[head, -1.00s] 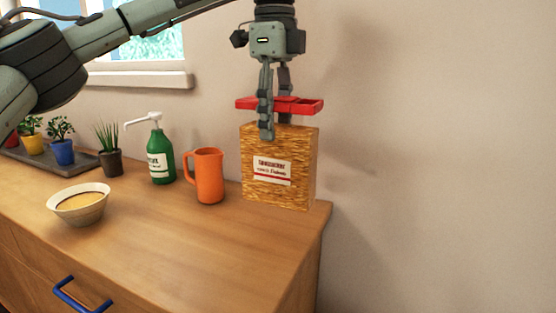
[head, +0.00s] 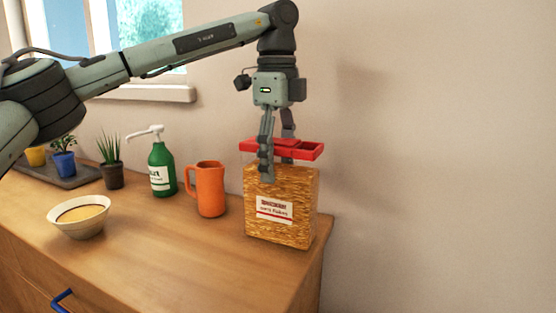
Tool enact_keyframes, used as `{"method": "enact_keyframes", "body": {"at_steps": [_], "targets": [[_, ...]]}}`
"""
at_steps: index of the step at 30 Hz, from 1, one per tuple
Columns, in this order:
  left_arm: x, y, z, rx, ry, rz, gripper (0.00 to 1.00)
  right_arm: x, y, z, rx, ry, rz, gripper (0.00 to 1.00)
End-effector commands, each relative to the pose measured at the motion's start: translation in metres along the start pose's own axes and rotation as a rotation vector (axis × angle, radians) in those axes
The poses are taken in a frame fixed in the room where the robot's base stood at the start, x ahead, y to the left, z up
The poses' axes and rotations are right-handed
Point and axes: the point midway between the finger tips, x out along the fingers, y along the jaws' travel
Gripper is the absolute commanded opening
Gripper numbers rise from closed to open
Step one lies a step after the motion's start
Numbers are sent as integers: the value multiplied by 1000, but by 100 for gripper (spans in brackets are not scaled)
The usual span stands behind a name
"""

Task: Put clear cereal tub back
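The clear cereal tub (head: 283,215) has a red lid (head: 310,150), orange-brown cereal inside and a white label. It is upright at the right end of the wooden counter. Its base is at or just above the counter top; I cannot tell if it touches. My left gripper (head: 276,168) points down from above, one finger in front of the tub's upper part and the other behind. It is shut on the tub; the far fingertip is hidden. My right gripper is not in view.
An orange mug (head: 211,190) stands just left of the tub. A green pump bottle (head: 161,170), a bowl (head: 79,218) and potted plants (head: 111,173) are further left. The counter (head: 180,255) is bare in front. Its right edge is close to the tub.

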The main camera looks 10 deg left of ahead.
Motion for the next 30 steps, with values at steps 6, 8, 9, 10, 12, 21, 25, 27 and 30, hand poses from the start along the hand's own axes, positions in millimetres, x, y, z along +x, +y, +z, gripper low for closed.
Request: {"method": "enact_keyframes", "body": {"at_steps": [6, 8, 9, 10, 12, 21, 25, 27, 30], "targets": [[0, 0, 0, 0, 0, 0, 72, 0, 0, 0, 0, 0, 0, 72], [0, 0, 0, 0, 0, 0, 72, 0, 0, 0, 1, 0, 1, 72], [-1, 0, 0, 0, 0, 0, 72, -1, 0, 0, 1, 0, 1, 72], [-2, 0, 0, 0, 0, 0, 72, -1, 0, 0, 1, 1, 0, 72], [-6, 0, 0, 0, 0, -1, 72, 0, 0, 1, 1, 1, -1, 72], [-56, 0, -1, 0, 0, -2, 72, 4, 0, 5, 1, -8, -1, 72], [-71, -1, 0, 0, 0, -1, 72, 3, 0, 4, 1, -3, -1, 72], [-76, 0, -1, 1, 0, 0, 72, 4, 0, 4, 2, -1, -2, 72], [-78, 0, 0, 1, 0, 2, 72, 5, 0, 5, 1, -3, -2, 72]]}}
